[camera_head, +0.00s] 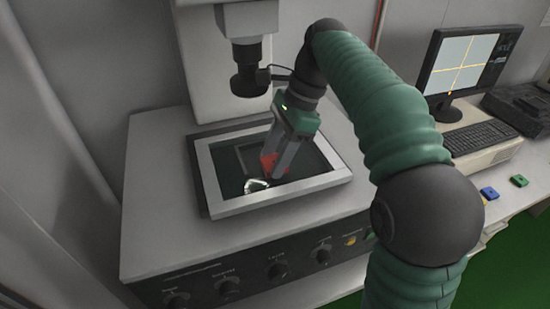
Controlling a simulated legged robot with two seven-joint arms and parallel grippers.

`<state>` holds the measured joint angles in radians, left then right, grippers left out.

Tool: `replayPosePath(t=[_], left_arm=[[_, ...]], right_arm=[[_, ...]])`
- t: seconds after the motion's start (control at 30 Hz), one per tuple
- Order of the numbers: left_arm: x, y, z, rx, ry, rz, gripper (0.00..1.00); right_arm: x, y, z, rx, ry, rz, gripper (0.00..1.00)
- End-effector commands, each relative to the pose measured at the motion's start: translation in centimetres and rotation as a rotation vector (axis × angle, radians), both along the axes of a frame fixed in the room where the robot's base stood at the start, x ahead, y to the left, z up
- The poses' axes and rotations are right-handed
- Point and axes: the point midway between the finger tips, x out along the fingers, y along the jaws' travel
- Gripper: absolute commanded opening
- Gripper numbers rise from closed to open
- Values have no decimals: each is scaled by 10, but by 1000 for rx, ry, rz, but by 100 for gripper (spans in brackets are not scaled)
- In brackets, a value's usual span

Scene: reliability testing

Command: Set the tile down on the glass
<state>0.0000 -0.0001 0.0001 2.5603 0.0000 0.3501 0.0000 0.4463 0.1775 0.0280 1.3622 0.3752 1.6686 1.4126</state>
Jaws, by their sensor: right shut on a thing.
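The glass (311,158) is a dark panel inside a pale grey frame, on top of the machine under a microscope-like head. My right gripper (270,176) reaches down over it from the right and is shut on a red tile (267,161). The tile shows between and beside the fingers, low over the glass. I cannot tell whether the tile touches the glass. A small bright ring or glare lies at the fingertips. My left gripper is not in view.
The dark optical head (249,80) hangs close behind and left of my right gripper. Knobs line the machine's front panel (270,265). To the right are a monitor (468,60), a keyboard (480,137), a blue tile (489,193) and a green tile (519,181).

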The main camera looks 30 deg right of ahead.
Motion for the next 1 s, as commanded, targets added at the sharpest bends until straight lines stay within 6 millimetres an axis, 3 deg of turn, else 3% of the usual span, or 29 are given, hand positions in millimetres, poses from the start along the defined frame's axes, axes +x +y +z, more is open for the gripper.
replayPosePath(t=[0.17, 0.2, 0.37, 0.67, 0.77, 0.87, 1.0], left_arm=[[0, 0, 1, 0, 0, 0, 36], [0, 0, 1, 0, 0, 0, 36], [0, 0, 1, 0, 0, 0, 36], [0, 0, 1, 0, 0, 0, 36], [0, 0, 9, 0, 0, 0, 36], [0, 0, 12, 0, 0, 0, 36], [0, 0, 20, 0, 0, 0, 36]], right_arm=[[-1, 0, 1, -1, 0, 0, 5], [-1, 0, 0, -1, 0, 0, 46], [-1, -1, 0, -1, 0, 1, 66], [0, -1, 2, -1, 0, 1, 66], [-1, -4, 13, -1, -1, 0, 66], [-5, -22, 14, 0, 2, -5, 66], [-14, -61, 15, 0, 2, -7, 66]])
